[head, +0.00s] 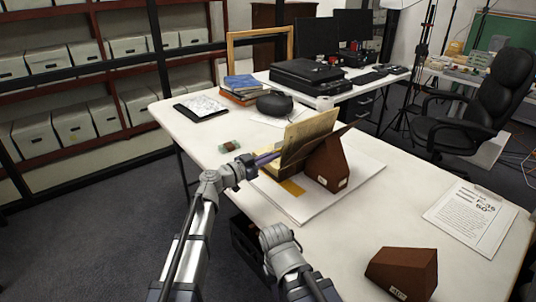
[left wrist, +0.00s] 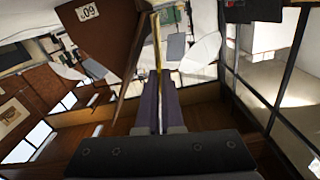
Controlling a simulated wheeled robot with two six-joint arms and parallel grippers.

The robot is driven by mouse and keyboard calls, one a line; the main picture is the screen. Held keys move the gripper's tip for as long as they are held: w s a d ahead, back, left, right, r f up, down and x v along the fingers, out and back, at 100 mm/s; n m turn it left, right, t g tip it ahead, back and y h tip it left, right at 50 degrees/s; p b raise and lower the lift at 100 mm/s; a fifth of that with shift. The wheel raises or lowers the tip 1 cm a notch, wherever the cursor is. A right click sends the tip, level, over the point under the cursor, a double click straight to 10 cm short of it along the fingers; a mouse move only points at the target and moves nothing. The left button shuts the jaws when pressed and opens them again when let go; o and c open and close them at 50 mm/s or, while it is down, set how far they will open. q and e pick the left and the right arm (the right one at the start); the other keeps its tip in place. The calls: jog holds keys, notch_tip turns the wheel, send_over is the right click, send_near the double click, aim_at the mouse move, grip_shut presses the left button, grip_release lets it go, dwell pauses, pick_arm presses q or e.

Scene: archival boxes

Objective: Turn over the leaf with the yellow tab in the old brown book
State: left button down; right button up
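The old brown book stands open against a brown wedge support (head: 328,165) on a white board (head: 362,172). A yellowed leaf (head: 310,129) stands raised, fanned up from the book. A flat yellow piece (head: 292,187) shows low at the book's front; I cannot tell whether it is the tab. My left gripper (head: 268,158) is at the leaf's left side. In the left wrist view its purple fingers (left wrist: 160,107) are close together around a thin yellowish edge (left wrist: 158,55), apparently the leaf seen edge-on. My right arm is low in front; its fingertips are not visible.
A second brown wedge (head: 402,270) stands at the table's front right, near a printed sheet (head: 468,215). A small greenish object (head: 230,146) lies left of the book. Stacked books (head: 242,88) and a dark rounded object (head: 275,103) are behind. The table between the wedges is clear.

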pick_arm(q)
jog(key=shift+s+d+f+m, duration=0.1)
jog(key=shift+s+d+m, duration=0.2)
jog(key=shift+m, duration=0.35)
jog(key=shift+s+d+f+m, duration=0.1)
jog(key=shift+s+d+m, duration=0.1)
jog(key=shift+s+m, duration=0.35)
jog(key=shift+w+m, duration=0.1)
jog(key=shift+m, duration=0.2)
jog(key=c, duration=1.1)
grip_release()
jog(key=shift+o, duration=0.2)
jog(key=shift+r, duration=0.1)
